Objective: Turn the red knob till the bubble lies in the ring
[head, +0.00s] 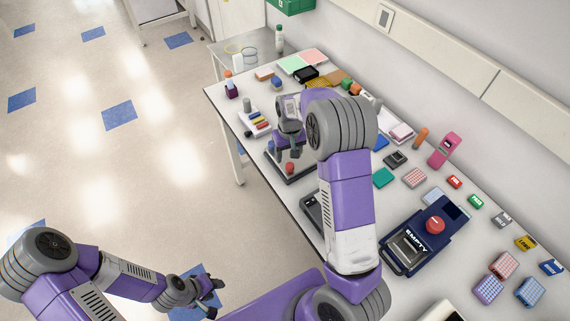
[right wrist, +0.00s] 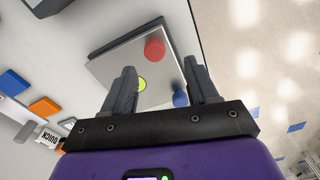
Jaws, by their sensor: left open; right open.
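The levelling plate (right wrist: 118,62) is a silver square on a dark base. It carries a red knob (right wrist: 155,48), a blue knob (right wrist: 180,99) and a yellow-green round level (right wrist: 141,84). The bubble and ring are too small to make out. In the head view the red knob (head: 290,167) is at the plate's near side. My right gripper (right wrist: 160,66) is open above the plate. The red knob shows between and beyond its fingertips, with nothing held. My left gripper (head: 212,290) is open and empty, low at the left, away from the table.
A rack with coloured tubes (head: 257,122) stands just beyond the plate. Several small boxes crowd the right side. The table's left edge runs close to the plate.

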